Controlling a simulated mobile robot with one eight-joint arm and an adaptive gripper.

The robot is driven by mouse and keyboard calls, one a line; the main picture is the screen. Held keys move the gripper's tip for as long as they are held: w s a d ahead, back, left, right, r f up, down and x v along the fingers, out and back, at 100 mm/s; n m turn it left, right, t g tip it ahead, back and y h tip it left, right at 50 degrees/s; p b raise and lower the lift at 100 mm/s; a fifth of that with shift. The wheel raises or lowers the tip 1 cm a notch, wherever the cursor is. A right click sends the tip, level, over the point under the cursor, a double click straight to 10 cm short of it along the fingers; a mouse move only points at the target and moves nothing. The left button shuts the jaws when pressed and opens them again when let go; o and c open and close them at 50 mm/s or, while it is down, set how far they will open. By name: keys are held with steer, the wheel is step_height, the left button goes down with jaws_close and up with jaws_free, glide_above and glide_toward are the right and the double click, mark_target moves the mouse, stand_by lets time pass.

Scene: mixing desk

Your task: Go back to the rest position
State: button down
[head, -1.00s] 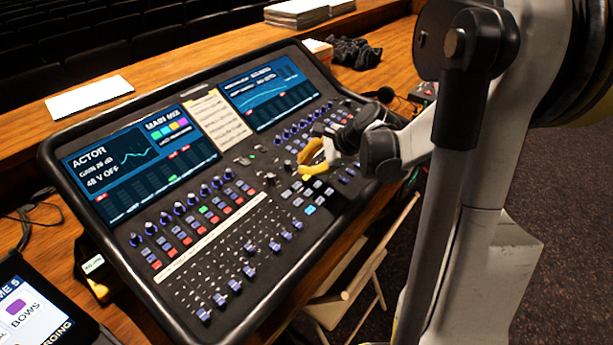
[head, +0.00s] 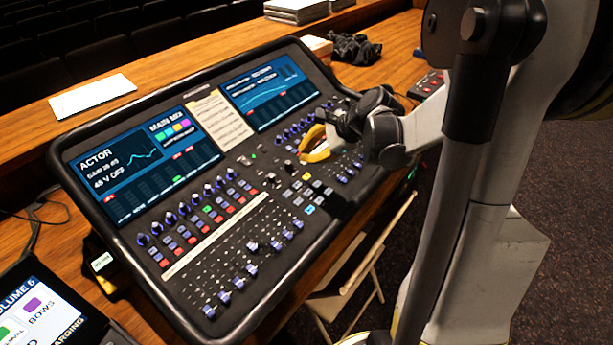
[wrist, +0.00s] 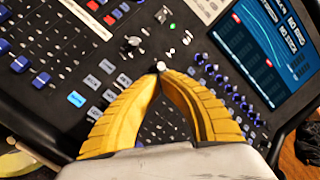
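My gripper (head: 306,157) is over the right half of the mixing desk (head: 152,270). In the wrist view, the two yellow fingers of my gripper (wrist: 160,75) bow outward and come together at their tips. I see nothing held between them. A small white-topped knob (wrist: 160,65) shows right at the tips; I cannot tell whether they touch it. In the head view my wrist hides part of the desk's right side.
Two lit screens (head: 140,165) (head: 268,90) top the desk. A white paper (head: 92,96) lies behind it. A tablet (head: 35,315) is at the lower left. A dark crumpled cloth (head: 355,48) lies at the back right. A wooden chair (head: 345,290) stands in front below.

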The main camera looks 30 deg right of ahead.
steer(key=s+a+r+n+h, duration=0.2)
steer(key=s+a+r+n, duration=0.1)
steer(key=s+a+n, duration=0.4)
steer(key=s+a+r+n+h, duration=0.2)
steer(key=s+a+r+n, duration=0.1)
steer(key=s+a+n, duration=0.5)
steer(key=s+n, duration=0.3)
steer(key=n, duration=0.3)
steer(key=shift+s+a+r, duration=0.15)
steer(key=shift+s+r, duration=0.2)
steer(key=shift+s, duration=0.05)
stand_by(1.0)
